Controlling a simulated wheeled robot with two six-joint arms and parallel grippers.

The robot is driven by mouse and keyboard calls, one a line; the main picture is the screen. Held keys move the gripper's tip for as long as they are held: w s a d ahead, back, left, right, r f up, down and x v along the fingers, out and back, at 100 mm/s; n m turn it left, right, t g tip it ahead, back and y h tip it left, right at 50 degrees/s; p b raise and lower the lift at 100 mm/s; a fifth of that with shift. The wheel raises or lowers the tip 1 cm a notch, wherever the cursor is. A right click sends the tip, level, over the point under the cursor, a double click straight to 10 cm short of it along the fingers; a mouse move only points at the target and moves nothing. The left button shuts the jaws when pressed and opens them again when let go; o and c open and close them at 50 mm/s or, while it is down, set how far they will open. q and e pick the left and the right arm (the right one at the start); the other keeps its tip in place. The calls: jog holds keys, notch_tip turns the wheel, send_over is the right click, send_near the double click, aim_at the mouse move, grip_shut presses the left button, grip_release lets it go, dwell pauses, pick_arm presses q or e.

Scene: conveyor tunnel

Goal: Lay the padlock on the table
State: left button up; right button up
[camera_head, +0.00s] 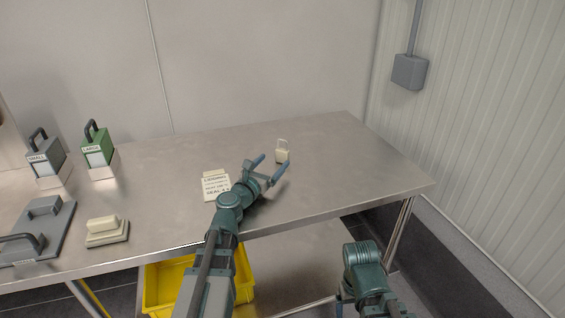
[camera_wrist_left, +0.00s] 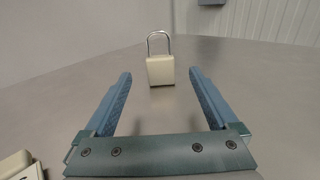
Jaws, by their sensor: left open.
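The cream padlock (camera_head: 282,154) with a metal shackle stands upright on the steel table (camera_head: 335,180), toward the back right. In the left wrist view the padlock (camera_wrist_left: 160,70) stands just beyond and between the two fingers. My left gripper (camera_head: 269,165) is open and empty, low over the table, its fingers pointing at the padlock. The wrist view shows the same wide-open gripper (camera_wrist_left: 160,82) with bare space between its fingers. My right arm shows at the lower right of the head view, and I cannot make out its fingers clearly.
A cream block with a printed card (camera_head: 215,186) lies beside my left wrist. Grey (camera_head: 44,157) and green (camera_head: 98,149) labelled blocks, a grey plate (camera_head: 37,232) and a cream handled block (camera_head: 107,231) occupy the left. A yellow bin (camera_head: 165,287) is below. The table's right is clear.

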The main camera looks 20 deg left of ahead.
aim_at(281, 152)
pick_arm(q)
jog(key=w, duration=0.3)
jog(key=w+d, duration=0.1)
jog(key=w, duration=0.3)
jog(key=shift+w+d, duration=0.2)
jog(key=shift+w, duration=0.05)
jog(key=shift+s, duration=0.1)
pick_arm(e)
jog(key=shift+r, duration=0.1)
pick_arm(q)
grip_shut()
jog(key=shift+r, duration=0.15)
